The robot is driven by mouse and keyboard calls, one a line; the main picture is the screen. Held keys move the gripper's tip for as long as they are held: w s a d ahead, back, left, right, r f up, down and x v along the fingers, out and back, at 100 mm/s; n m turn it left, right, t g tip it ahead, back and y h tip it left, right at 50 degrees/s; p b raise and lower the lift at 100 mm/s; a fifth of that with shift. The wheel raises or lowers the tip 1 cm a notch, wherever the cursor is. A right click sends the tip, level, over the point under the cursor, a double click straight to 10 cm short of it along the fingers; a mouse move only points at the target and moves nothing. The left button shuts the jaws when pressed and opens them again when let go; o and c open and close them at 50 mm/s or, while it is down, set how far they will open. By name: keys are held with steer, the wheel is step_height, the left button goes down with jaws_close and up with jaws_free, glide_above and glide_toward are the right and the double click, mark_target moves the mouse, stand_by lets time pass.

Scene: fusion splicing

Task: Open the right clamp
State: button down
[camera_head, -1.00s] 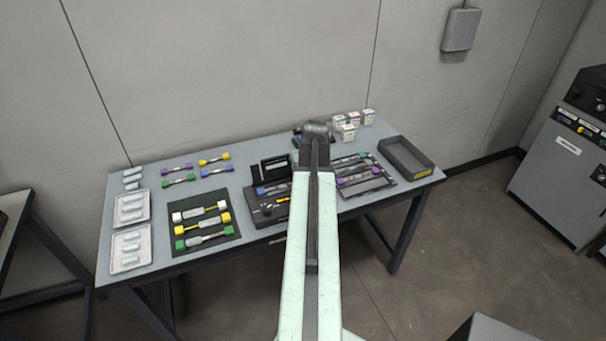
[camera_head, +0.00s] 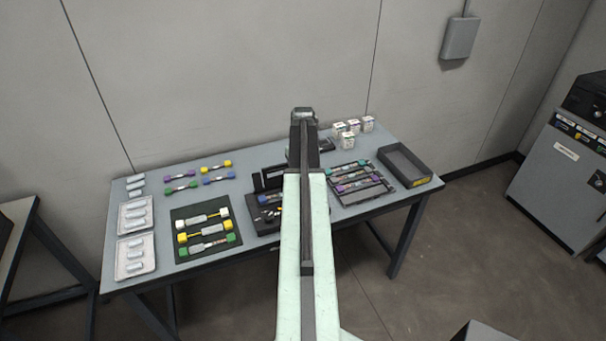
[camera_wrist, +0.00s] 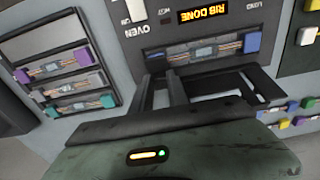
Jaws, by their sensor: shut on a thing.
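The dark splicing machine (camera_head: 262,212) sits mid-table, partly hidden behind my arm. In the head view my arm hides the gripper and the clamp.
A black rack (camera_head: 341,199) with coloured-ended holders and an open grey tray (camera_head: 422,172) are to the right. Small white boxes (camera_head: 340,128) stand behind. A dark mat (camera_head: 190,257) with several holders and pale trays (camera_head: 121,253) are to the left.

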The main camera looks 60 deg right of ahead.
steer(key=shift+w+d+r+g+y, duration=0.25)
steer(key=shift+w+d+g+y, duration=0.15)
steer(key=shift+g+y, duration=0.3)
steer(key=shift+a, duration=0.1)
steer(key=c, duration=1.3)
jaws_free()
steer(key=shift+r, duration=0.1)
steer(key=r+p, duration=0.5)
steer(key=w+r+p, duration=0.1)
steer(key=r+p, duration=0.1)
steer(key=shift+d+r+p, duration=0.25)
steer(key=shift+d+p, duration=0.15)
steer(key=shift+w, duration=0.1)
